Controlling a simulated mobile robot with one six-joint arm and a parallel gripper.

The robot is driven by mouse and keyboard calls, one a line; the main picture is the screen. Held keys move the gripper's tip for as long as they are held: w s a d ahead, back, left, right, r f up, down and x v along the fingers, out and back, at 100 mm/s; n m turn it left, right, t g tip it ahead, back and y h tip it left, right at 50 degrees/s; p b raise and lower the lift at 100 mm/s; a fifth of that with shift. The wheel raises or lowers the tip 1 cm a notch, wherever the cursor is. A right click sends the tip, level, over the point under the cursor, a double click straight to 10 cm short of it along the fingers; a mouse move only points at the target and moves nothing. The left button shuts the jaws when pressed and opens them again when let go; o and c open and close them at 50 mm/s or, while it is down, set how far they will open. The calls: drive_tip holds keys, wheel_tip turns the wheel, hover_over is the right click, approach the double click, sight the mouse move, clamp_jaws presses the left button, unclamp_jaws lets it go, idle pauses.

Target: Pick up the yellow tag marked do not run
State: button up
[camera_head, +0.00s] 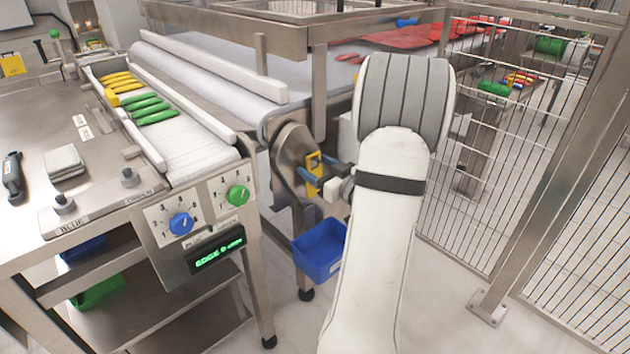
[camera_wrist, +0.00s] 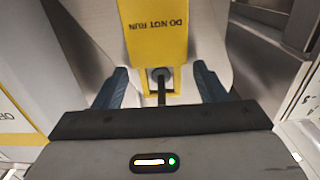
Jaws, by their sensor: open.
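The yellow tag (camera_head: 313,181) hangs upright on the metal end housing of the conveyor. In the wrist view the yellow tag (camera_wrist: 153,45) reads DO NOT RUN upside down, and a dark round peg or hole shows at its lower end. My gripper (camera_head: 320,167) is at the tag with its blue fingers apart. In the wrist view my gripper (camera_wrist: 160,70) has one finger on each side of the tag's lower end, with a gap on both sides. I cannot tell how far the fingertips reach past the tag's face.
A blue bin (camera_head: 320,250) hangs below my gripper. To the left stands a bench with a blue knob (camera_head: 181,224), a green knob (camera_head: 238,195) and a lit display (camera_head: 217,252). A wire fence (camera_head: 520,150) bounds the right side. Bare floor lies between.

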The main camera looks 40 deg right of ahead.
drive_tip(key=shift+c, duration=0.5)
drive_tip(key=c, duration=1)
drive_tip(key=shift+o, duration=0.2)
drive_tip(key=shift+r+p, duration=0.3)
drive_tip(key=shift+r, duration=0.65)
drive_tip(key=s+d+p, duration=0.1)
drive_tip(key=s+p, duration=0.2)
drive_tip(key=s, duration=1.5)
drive_tip(key=shift+d+f, duration=0.2)
